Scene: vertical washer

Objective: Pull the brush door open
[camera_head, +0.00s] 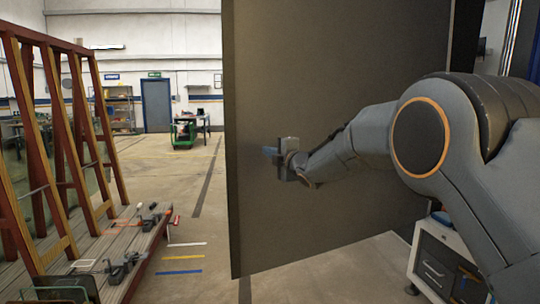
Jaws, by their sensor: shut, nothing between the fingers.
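The brush door (330,60) is a large dark grey panel that fills the middle of the head view. It stands out into the room, with its left edge free and its lower edge above the floor. My gripper (270,152) is shut and empty, in front of the lower left part of the panel, near its free edge. Its fingers point left. I cannot tell whether the fingers touch the panel. No handle shows on this face. Part of the panel's right side is hidden by my arm.
A wooden rack (60,170) with red and yellow posts stands at the left, with tools on its low platform. A white and grey drawer cabinet (437,262) is at the lower right under my arm. Open floor (205,222) lies between rack and panel.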

